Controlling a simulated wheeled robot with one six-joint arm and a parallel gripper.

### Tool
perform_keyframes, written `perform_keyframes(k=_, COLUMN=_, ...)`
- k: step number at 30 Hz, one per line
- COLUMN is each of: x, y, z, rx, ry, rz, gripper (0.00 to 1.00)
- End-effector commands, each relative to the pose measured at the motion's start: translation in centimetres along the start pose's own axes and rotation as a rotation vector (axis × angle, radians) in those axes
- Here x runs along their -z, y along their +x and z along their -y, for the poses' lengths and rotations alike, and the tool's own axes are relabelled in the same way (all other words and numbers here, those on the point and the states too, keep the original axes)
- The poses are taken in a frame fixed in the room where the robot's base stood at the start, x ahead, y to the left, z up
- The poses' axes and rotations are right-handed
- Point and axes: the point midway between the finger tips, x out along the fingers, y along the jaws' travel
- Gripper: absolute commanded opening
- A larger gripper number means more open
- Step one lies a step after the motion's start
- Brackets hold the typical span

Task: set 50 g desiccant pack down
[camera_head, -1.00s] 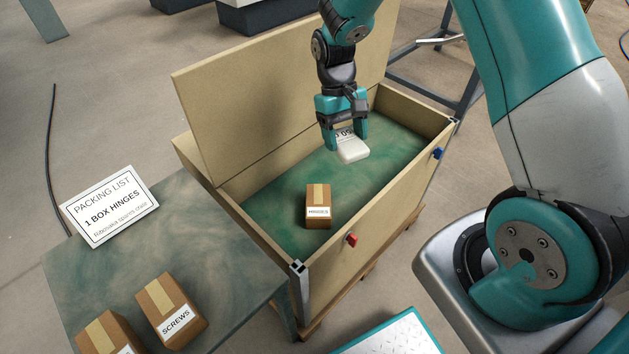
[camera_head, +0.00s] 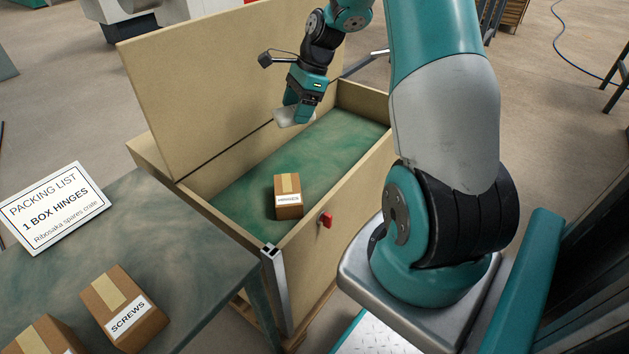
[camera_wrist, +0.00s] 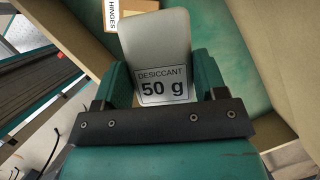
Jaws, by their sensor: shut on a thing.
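The white desiccant pack (camera_wrist: 158,45), with a label reading "DESICCANT 50 g", is held between the two teal fingers of my gripper (camera_wrist: 163,85) in the wrist view. In the head view the pack (camera_head: 290,117) shows as a pale slab under my gripper (camera_head: 300,112). My gripper is shut on it above the far part of the open wooden crate (camera_head: 350,183), near the raised lid. The pack appears to be off the crate's green floor (camera_head: 245,185); its exact height is hard to tell.
A brown box marked HINGES (camera_head: 288,198) sits on the crate floor, nearer the front. The open lid (camera_head: 200,85) stands at the back. A red latch (camera_head: 325,219) is on the front wall. A table at left holds a SCREWS box (camera_head: 122,307) and a packing list sign (camera_head: 55,208).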

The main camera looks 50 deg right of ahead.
Motion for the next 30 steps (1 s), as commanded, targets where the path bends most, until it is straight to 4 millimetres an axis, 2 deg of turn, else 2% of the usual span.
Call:
perform_keyframes(k=1, x=2.3, y=0.4, z=0.4, rx=0.074, ry=0.163, rz=-0.001, gripper=0.42)
perform_keyframes(k=6, x=6.8, y=-1.5, z=1.3, rx=0.277, ry=0.652, rz=-0.004, gripper=0.42)
perform_keyframes(k=9, x=8.5, y=-2.4, z=1.4, rx=0.351, ry=0.833, rz=-0.005, gripper=0.42)
perform_keyframes(k=14, x=9.9, y=-2.5, z=1.4, rx=0.4, ry=0.966, rz=-0.005, gripper=0.42)
perform_keyframes(k=17, x=10.8, y=-0.8, z=1.4, rx=0.403, ry=0.984, rz=-0.006, gripper=0.42)
perform_keyframes(k=24, x=13.4, y=5.7, z=1.3, rx=0.399, ry=0.981, rz=-0.007, gripper=0.42)
perform_keyframes(k=30, x=15.1, y=9.9, z=1.3, rx=0.401, ry=0.979, rz=-0.006, gripper=0.42)
